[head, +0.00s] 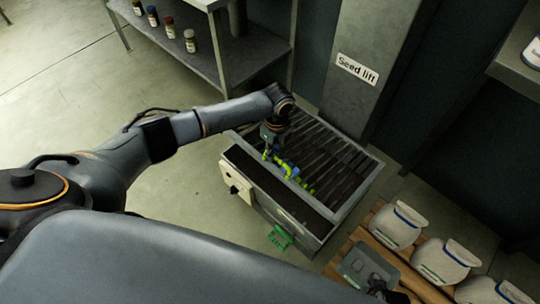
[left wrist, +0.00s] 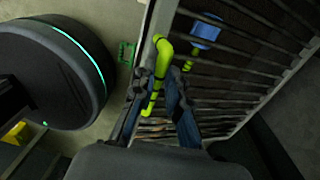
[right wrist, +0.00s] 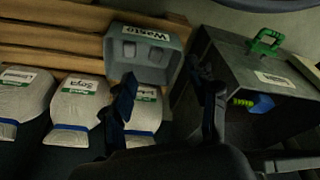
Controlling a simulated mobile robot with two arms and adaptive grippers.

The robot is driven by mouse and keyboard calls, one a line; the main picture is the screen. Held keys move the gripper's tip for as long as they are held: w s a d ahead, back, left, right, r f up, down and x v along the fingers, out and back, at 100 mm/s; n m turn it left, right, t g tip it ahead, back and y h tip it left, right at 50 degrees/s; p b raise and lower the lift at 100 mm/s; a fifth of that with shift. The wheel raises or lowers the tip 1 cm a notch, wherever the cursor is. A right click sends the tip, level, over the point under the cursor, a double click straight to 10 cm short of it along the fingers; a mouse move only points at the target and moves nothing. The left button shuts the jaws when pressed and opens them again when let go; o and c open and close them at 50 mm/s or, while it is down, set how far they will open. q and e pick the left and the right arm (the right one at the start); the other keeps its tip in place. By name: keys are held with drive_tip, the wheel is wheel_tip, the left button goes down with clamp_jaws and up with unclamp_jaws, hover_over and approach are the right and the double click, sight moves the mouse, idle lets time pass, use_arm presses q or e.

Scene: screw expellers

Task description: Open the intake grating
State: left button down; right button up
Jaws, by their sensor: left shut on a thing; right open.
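The intake grating (head: 330,150), a row of dark parallel bars, lies across the top of a grey metal intake box (head: 357,195). Its bars also show in the left wrist view (left wrist: 240,75). A yellow-green bent handle (left wrist: 163,52) stands at the grating's near side. My left gripper (left wrist: 156,92) is shut on this handle; in the head view (head: 270,153) it is over the near left part of the grating. A blue piece (left wrist: 205,30) sits beyond the handle. My right gripper (right wrist: 168,98) is open and empty, near the grey waste bin and the box.
The grey waste bin (right wrist: 170,72) and several white seed containers (head: 397,226) stand on a wooden pallet (right wrist: 60,45) right of the box. A green handle (head: 280,238) is on the box's front. A shelf with small bottles (head: 190,40) and the seed lift column (head: 365,60) stand behind.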

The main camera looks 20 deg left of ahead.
use_arm(q)
drive_tip(key=w+d+r+p, duration=0.2)
drive_tip(key=w+r, duration=0.4)
drive_tip(key=r, duration=0.3)
drive_tip(key=shift+w+d+r, duration=0.2)
drive_tip(key=shift+w+r, duration=0.05)
drive_tip(key=shift+w, duration=0.05)
use_arm(e)
drive_tip(key=s+f, duration=0.5)
drive_tip(key=f, duration=0.3)
drive_tip(key=shift+s+d+g, duration=0.3)
drive_tip(key=shift+s+d, duration=0.1)
